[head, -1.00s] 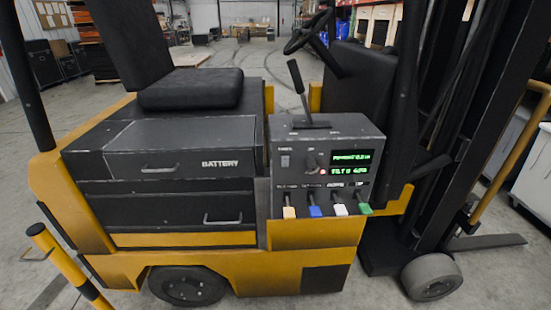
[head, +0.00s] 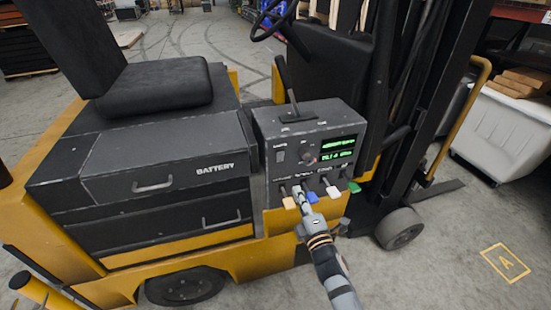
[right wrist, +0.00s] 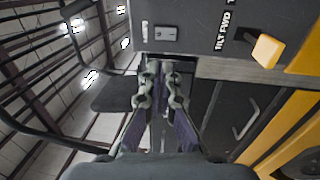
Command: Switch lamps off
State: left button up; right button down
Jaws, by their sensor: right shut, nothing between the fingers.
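The control box (head: 315,125) on the forklift carries a small rocker switch (head: 280,156) on the upper left of its front face. The switch also shows in the right wrist view (right wrist: 165,33), on a grey plate; its label is too small to read. My right gripper (head: 297,190) is shut and empty. In the head view it overlaps the row of levers, below the switch. In the right wrist view the closed fingertips (right wrist: 160,66) point toward the box, below the switch plate and apart from it. My left gripper is not in view.
A black lever (head: 287,85) rises from the box top. The battery drawer (head: 170,160) is left of it.

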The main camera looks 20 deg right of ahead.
jog(key=shift+d, duration=0.2)
jog(key=p, duration=0.1)
send_near(282, 154)
jog(key=w, duration=0.6)
jog(key=shift+w+a+r, duration=0.2)
jog(key=shift+w+a, duration=0.05)
jog(key=shift+w, duration=0.2)
jog(key=shift+r, duration=0.1)
jog(key=shift+w+r, duration=0.15)
jog(key=shift+w, duration=0.1)
jog(key=shift+p, duration=0.3)
